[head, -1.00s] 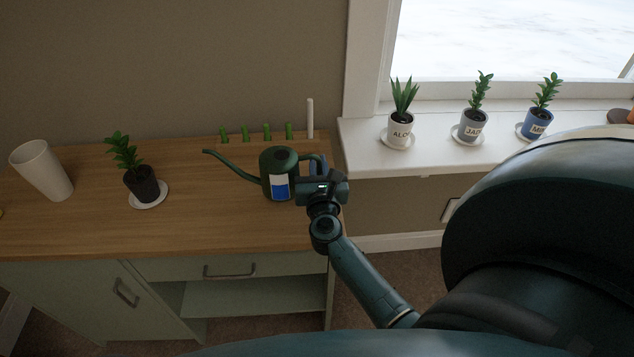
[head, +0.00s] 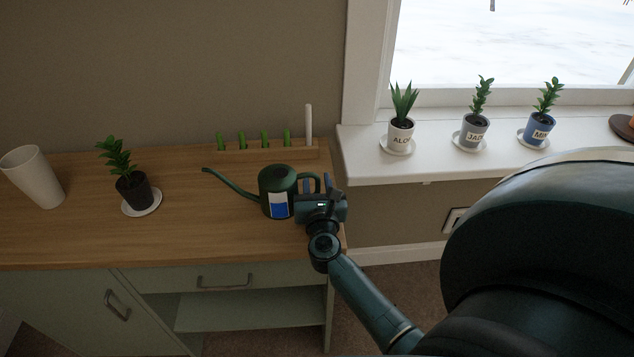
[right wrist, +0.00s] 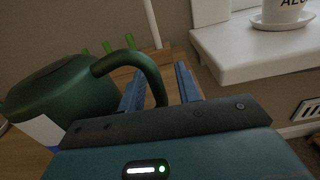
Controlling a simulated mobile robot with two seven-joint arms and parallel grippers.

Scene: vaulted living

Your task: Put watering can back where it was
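The dark green watering can (head: 276,183), with a white and blue label, stands upright on the wooden counter near its right end. Its spout points left and its handle points right. My right gripper (head: 318,184) is at the handle side of the can. In the right wrist view, its two blue fingers (right wrist: 160,88) are apart, with the green handle (right wrist: 151,72) passing between them and gaps showing beside it. The can's body fills the left of that view (right wrist: 62,92). My left gripper is not in view.
A wooden rack (head: 262,157) with several green pegs and a white stick stands behind the can. A potted plant (head: 132,190) and a white cup (head: 36,178) stand to the left. The windowsill (head: 420,165) holds labelled pots. Counter between plant and can is clear.

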